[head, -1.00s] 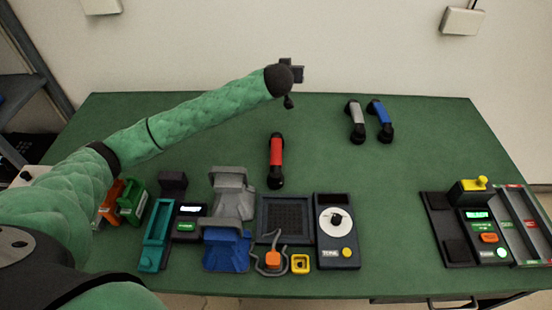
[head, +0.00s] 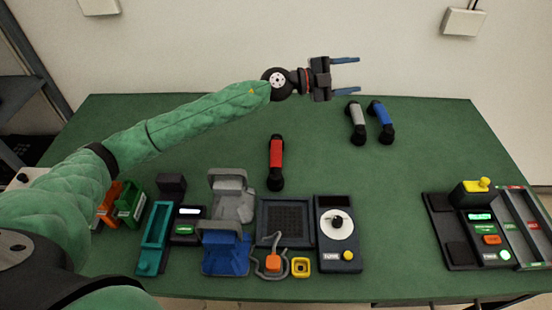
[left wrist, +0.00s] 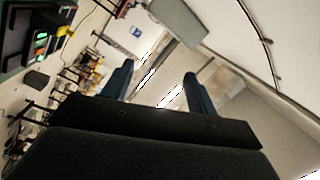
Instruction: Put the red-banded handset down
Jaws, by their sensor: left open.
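The red-banded handset (head: 276,162) lies on the green table (head: 330,165) near its middle, with black ends and a red grip. Nothing holds it. My left gripper (head: 346,75) is above the far part of the table, up and to the right of the handset in the head view, apart from it. Its jaws are open and empty, pointing right. The left wrist view shows the two open fingers (left wrist: 158,90) with nothing between them. My right gripper is not in view.
A grey handset (head: 356,123) and a blue handset (head: 381,122) lie at the back right. A grey cradle (head: 230,195), a blue cradle (head: 226,252), a dial unit (head: 337,235) and a console (head: 480,235) line the front. The table between dial unit and console is clear.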

